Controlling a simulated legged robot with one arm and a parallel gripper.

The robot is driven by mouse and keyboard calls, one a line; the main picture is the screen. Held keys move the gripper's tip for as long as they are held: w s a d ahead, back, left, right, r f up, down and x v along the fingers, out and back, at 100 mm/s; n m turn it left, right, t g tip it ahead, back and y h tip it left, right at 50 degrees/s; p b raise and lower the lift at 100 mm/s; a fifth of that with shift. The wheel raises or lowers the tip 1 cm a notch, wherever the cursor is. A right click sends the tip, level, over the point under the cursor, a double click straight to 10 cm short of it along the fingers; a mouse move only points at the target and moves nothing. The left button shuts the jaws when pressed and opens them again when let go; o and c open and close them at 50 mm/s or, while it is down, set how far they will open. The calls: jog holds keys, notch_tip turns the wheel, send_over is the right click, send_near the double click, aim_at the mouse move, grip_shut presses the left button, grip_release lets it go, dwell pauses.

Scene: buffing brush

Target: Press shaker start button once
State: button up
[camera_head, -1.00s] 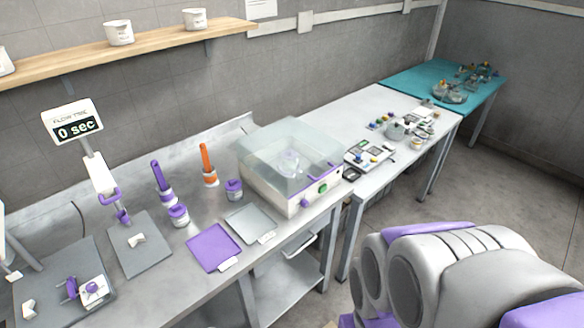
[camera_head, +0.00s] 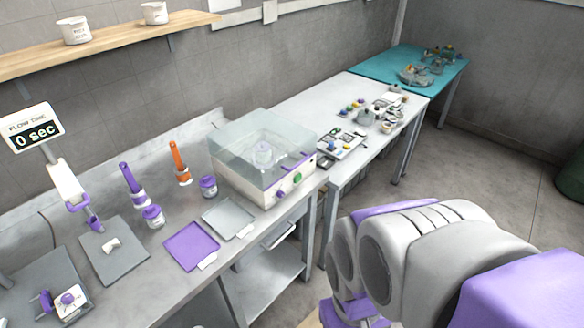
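The shaker (camera_head: 262,160) is a white box with a clear, closed lid on the metal bench, right of the picture's middle. A green button (camera_head: 297,179) is on its front face, with a purple knob (camera_head: 281,195) to its left. I take the green one to be the start button; no label can be read. A white vessel shows inside under the lid. My arm fills the lower right, in front of the bench and apart from the shaker. My gripper is not in the picture.
The bench (camera_head: 135,295) holds a purple tray (camera_head: 191,246), a grey tray (camera_head: 229,218), purple and orange brushes (camera_head: 180,163), small jars and a display stand (camera_head: 32,127) reading 0 sec. A white table with small items stands beyond.

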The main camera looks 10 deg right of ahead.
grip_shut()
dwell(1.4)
